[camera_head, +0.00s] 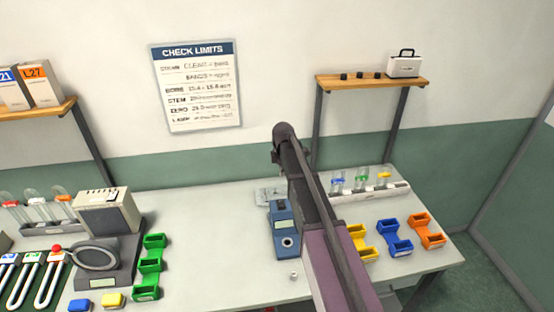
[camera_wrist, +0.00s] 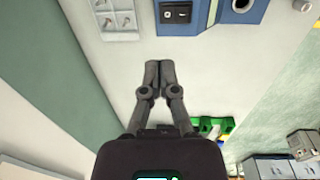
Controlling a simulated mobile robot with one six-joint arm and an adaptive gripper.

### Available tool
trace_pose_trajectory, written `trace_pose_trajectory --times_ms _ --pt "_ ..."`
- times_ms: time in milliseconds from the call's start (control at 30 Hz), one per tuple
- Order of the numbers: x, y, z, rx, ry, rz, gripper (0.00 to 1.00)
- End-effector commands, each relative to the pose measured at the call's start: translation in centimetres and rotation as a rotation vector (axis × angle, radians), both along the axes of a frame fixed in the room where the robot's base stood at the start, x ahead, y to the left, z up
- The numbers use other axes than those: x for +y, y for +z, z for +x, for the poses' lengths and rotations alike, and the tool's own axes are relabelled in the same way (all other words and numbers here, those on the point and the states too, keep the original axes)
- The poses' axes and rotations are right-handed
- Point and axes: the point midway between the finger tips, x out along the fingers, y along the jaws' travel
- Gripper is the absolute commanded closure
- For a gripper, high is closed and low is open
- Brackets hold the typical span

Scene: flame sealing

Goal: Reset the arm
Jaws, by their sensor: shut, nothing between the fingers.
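My gripper (camera_wrist: 159,68) shows in the wrist view with its two fingertips together and nothing between them. It is above the pale bench top, apart from the things there. A blue device with a black switch (camera_wrist: 178,12) lies past the fingertips at the top of the wrist view. In the head view my arm rises through the middle of the picture, and I cannot make out the gripper there. The blue device (camera_head: 286,232) stands just left of my arm on the bench (camera_head: 210,240).
Left are a grey-beige instrument (camera_head: 108,210), a green holder (camera_head: 150,265) and U-shaped tubes (camera_head: 48,280). Right are yellow (camera_head: 362,243), blue (camera_head: 394,236) and orange (camera_head: 426,230) holders, and a rack (camera_head: 368,193) with glassware. A wooden shelf (camera_head: 372,82) hangs behind. The bench front left of the blue device is mostly clear.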

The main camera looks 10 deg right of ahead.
Motion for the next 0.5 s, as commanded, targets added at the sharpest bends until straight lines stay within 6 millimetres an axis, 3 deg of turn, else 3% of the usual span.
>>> trace_pose_trajectory --times_ms 267,500 --pt "-0.1 -0.4 -0.9 0.002 -0.035 0.003 1.00" --pt "-0.5 -2.3 -5.1 0.013 -0.239 0.017 1.00"
